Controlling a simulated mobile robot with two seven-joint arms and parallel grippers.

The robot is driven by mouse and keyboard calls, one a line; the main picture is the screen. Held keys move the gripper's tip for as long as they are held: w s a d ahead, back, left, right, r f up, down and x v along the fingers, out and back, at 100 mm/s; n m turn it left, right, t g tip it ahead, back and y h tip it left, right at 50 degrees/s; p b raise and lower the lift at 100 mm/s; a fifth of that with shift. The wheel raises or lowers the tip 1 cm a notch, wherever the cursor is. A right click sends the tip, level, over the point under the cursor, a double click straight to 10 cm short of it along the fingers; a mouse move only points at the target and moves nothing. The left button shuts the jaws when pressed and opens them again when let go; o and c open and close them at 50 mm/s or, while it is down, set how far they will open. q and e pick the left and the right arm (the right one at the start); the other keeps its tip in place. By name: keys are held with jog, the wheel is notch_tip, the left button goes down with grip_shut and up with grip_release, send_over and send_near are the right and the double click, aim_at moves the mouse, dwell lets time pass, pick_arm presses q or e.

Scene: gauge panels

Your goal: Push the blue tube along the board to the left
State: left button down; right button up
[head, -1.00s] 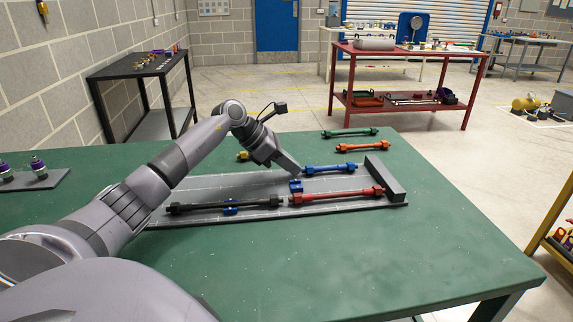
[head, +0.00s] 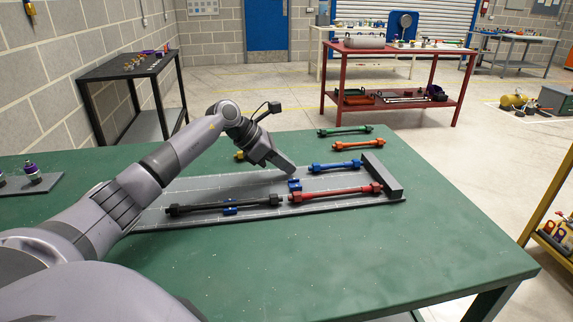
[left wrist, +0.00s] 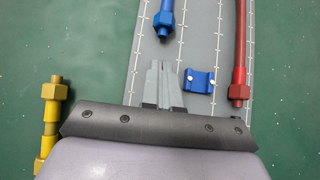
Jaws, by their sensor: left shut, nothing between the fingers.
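The blue tube (head: 336,166) lies on the grey board (head: 205,184), its right end close to or at the dark block (head: 382,177); contact is unclear. Its near end also shows in the left wrist view (left wrist: 165,18). My left gripper (head: 291,173) is shut and empty, low over the board, left of the tube's left end. In the left wrist view its closed fingertips (left wrist: 160,64) point at that end with a small gap. My right gripper is not in view.
A red tube (head: 335,194) and a black tube (head: 224,205) lie along the board's front. A blue clip (head: 294,184) sits beside my fingers. Green (head: 344,131) and orange (head: 358,144) tubes lie behind; a yellow one (left wrist: 50,120) lies left. The green table's front is clear.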

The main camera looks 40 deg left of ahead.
pick_arm(q)
jog(key=v, duration=0.4)
jog(key=b+v, duration=0.1)
jog(key=v, duration=0.4)
jog(key=shift+s+a+f, duration=0.1)
jog(key=shift+s+a, duration=0.15)
jog(key=shift+a, duration=0.05)
jog(key=shift+s+a+r, duration=0.2)
jog(key=shift+s+r, duration=0.15)
jog(key=shift+r, duration=0.1)
